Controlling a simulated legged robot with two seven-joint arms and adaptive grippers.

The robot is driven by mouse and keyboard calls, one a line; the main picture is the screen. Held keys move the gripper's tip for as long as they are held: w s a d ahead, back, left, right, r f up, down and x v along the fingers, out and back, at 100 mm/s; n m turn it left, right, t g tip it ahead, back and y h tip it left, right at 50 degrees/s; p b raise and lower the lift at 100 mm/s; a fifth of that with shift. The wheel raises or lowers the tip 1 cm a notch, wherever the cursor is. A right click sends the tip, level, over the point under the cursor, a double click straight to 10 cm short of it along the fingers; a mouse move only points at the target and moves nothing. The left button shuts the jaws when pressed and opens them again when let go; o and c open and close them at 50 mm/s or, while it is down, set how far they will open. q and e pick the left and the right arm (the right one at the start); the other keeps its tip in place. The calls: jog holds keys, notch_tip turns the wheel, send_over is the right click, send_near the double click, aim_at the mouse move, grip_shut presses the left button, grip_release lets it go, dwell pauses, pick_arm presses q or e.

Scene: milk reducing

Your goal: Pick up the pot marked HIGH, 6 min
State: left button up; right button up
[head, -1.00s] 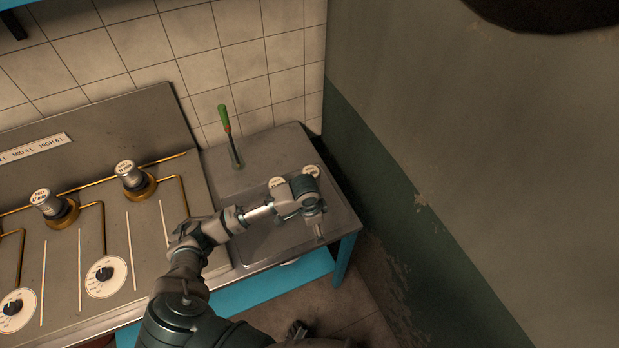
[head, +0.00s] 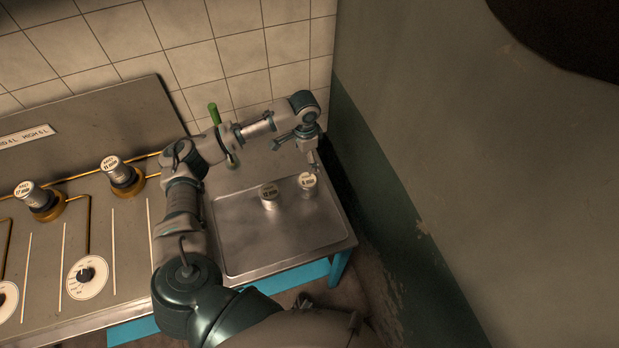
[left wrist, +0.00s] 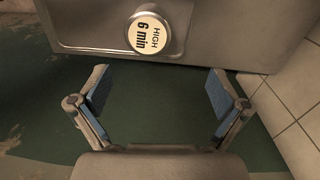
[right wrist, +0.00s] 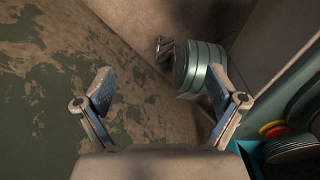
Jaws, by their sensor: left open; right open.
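The pot marked HIGH, 6 min (head: 307,184) is a small metal cylinder with a pale round lid. It stands upright on the steel tray (head: 285,245) near the back right corner. Its lid shows in the left wrist view (left wrist: 148,34), ahead of the open fingers and apart from them. My left gripper (head: 314,162) is open and empty, just behind and above this pot. A second pot marked 12 min (head: 269,196) stands to its left. My right gripper (right wrist: 160,95) is open and empty; it points at a stained wall and floor.
A burner panel with two more pots, 11 min (head: 115,170) and 17 min (head: 35,196), is at left. A green-handled tool (head: 215,115) stands behind my left arm. The green wall (head: 400,200) is close on the right. The tray's front is clear.

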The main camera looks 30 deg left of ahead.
aim_at(309, 178)
pick_arm(q)
jog(key=f, duration=0.3)
jog(key=d+f, duration=0.1)
jog(key=f, duration=0.2)
jog(key=d+f, duration=0.1)
jog(key=f, duration=0.2)
jog(key=shift+s+b, duration=0.1)
jog(key=shift+b, duration=0.25)
jog(key=shift+f, duration=0.3)
jog(key=shift+a+f, duration=0.25)
jog(key=f, duration=0.3)
jog(key=s+f, duration=0.1)
jog(key=shift+a+f, duration=0.3)
jog(key=shift+f, duration=0.1)
jog(key=shift+d+f, duration=0.1)
jog(key=shift+f, duration=0.1)
jog(key=shift+d, duration=0.2)
jog(key=shift+d+r, duration=0.1)
jog(key=shift+d, duration=0.15)
jog(key=shift+c, duration=1.1)
jog(key=c, duration=1.1)
jog(key=shift+a, duration=0.35)
jog(key=shift+c, duration=0.2)
pick_arm(e)
jog(key=w, duration=0.3)
jog(key=shift+d+r, duration=0.1)
jog(key=shift+d, duration=0.2)
